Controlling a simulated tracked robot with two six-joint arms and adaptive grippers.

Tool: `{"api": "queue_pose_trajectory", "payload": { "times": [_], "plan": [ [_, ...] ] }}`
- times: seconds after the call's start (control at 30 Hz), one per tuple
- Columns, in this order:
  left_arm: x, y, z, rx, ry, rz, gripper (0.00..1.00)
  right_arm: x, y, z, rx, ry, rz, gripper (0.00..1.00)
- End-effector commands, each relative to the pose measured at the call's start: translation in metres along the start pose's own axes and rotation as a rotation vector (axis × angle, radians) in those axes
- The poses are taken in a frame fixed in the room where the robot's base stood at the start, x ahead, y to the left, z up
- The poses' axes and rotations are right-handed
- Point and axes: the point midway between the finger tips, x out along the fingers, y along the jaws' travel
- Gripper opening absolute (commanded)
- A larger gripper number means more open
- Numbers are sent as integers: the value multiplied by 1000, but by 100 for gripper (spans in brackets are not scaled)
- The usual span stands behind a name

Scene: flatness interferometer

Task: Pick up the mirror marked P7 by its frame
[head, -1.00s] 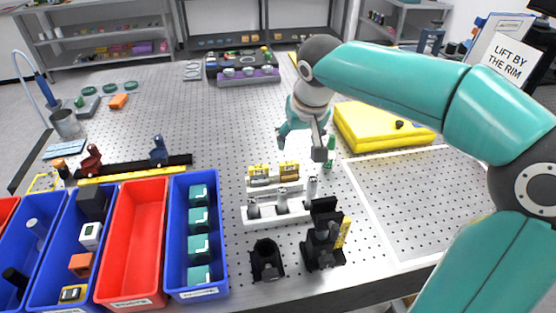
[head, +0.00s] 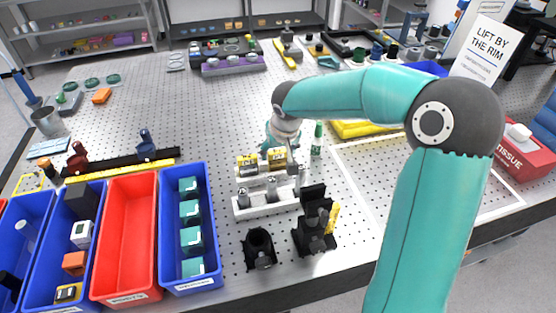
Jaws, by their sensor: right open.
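I cannot make out a P7 mark on anything, so I cannot tell which part is that mirror. A white rack (head: 252,210) stands mid-bench with silver upright posts (head: 243,194) and gold, yellow-labelled pieces (head: 247,166) at its back row. My right gripper (head: 281,156) is open, pointing down right at the back of this rack, beside the right-hand gold piece (head: 277,159). It partly covers that part of the rack, and I cannot tell whether it touches anything. My left gripper is out of view.
Two black mounts (head: 259,249) (head: 314,231) stand in front of the rack. Blue (head: 188,284) and red (head: 126,270) bins line the left front. A green bottle (head: 318,140) stands close right of the gripper. A yellow case (head: 352,129) lies behind my arm.

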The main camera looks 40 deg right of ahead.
Motion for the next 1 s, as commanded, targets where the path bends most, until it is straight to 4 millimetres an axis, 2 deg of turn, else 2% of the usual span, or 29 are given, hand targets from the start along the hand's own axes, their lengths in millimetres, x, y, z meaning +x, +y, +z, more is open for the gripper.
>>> {"api": "queue_pose_trajectory", "payload": {
  "times": [0.1,0.23,0.53,0.57,0.83,1.0],
  "plan": [
    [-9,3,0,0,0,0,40,17,-1,1,0,-7,1,67],
    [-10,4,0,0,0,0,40,34,-1,1,1,-4,0,67],
    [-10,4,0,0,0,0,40,40,-1,1,1,-1,0,67],
    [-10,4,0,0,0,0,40,40,-1,1,1,-1,0,63],
    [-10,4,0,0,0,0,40,39,-1,1,1,-1,-1,18],
    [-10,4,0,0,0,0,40,39,-1,0,1,0,-1,16]
  ]
}}
